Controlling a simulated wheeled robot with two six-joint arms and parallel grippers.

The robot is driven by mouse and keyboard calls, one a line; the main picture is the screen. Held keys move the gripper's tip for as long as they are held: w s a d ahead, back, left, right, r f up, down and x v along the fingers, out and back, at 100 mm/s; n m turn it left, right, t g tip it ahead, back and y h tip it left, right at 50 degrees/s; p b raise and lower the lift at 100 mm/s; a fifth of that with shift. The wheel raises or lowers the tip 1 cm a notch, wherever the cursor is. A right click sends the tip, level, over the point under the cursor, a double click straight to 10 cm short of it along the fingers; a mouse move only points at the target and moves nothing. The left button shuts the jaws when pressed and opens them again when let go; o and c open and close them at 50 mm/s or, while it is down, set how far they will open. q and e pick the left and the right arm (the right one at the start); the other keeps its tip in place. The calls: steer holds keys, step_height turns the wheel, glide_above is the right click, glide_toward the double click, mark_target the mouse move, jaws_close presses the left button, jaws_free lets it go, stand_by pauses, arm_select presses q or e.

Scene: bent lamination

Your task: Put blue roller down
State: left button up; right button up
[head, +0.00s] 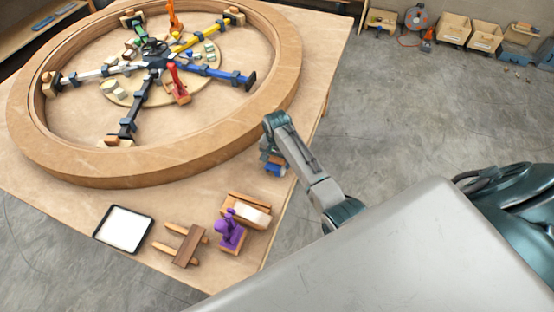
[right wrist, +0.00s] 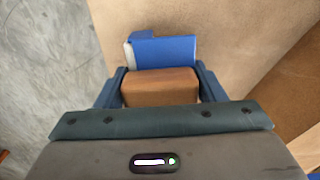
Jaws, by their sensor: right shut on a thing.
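The blue roller (right wrist: 165,52) has a blue frame and a brown wooden handle (right wrist: 160,86). In the right wrist view the handle sits between the two fingers of my right gripper (right wrist: 160,90), which is shut on it. In the head view the roller (head: 277,169) shows as a small blue patch below my right gripper (head: 272,160), near the right edge of the wooden table (head: 60,205). I cannot tell whether the roller touches the table. My left gripper is not in view.
A large bent wooden ring (head: 190,170) fills the back of the table. At the front stand a white tray (head: 124,228), a small wooden rack (head: 186,245), a purple tool (head: 231,232) and a wooden holder with a white roller (head: 252,213). Bare table lies left of the tray.

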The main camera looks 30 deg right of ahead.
steer(key=shift+s+f, duration=0.25)
steer(key=shift+f, duration=0.1)
steer(key=shift+c, duration=0.3)
steer(key=o, duration=1)
steer(key=shift+f, duration=0.1)
steer(key=shift+w+f, duration=0.1)
steer(key=shift+w, duration=0.2)
steer(key=shift+r, duration=0.25)
step_height(320, 180, up, 13)
steer(key=b, duration=0.4)
